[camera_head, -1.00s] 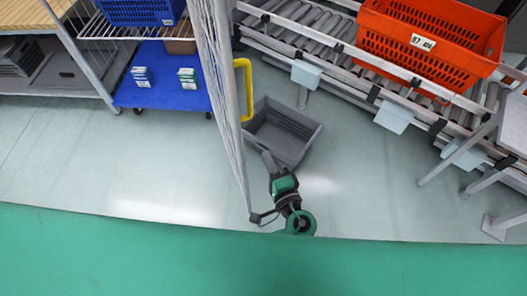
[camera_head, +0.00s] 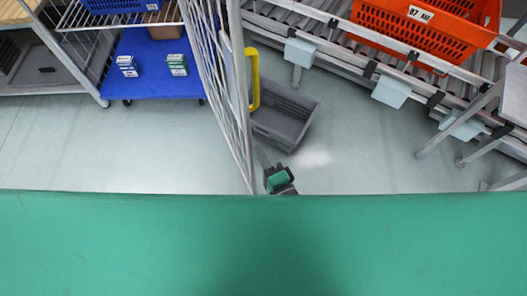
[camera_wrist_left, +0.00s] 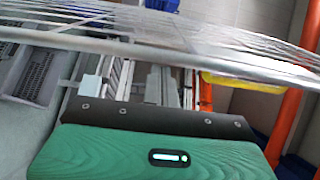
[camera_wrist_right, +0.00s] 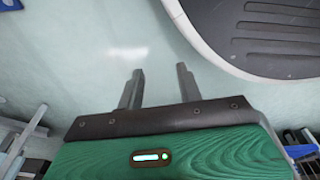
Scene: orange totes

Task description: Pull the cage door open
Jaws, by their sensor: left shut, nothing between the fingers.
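The cage door is a tall wire-mesh panel (camera_head: 211,75), seen at a steep angle in the head view, with a yellow handle (camera_head: 254,80) on its right edge. The left wrist view shows its mesh and rail (camera_wrist_left: 150,48) across the top, and the yellow handle (camera_wrist_left: 242,83). My left gripper (camera_head: 262,158) is shut and empty, low beside the door's near end, on the right. It is below the handle in the picture; contact with the door cannot be told. My right gripper (camera_wrist_right: 160,70) is open and empty over floor.
A grey basket (camera_head: 285,115) is behind the handle. A roller conveyor (camera_head: 330,40) with an orange tote (camera_head: 425,35) runs along the right. A blue cage base (camera_head: 150,80) carries small boxes at left. Floor at left and lower right is clear.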

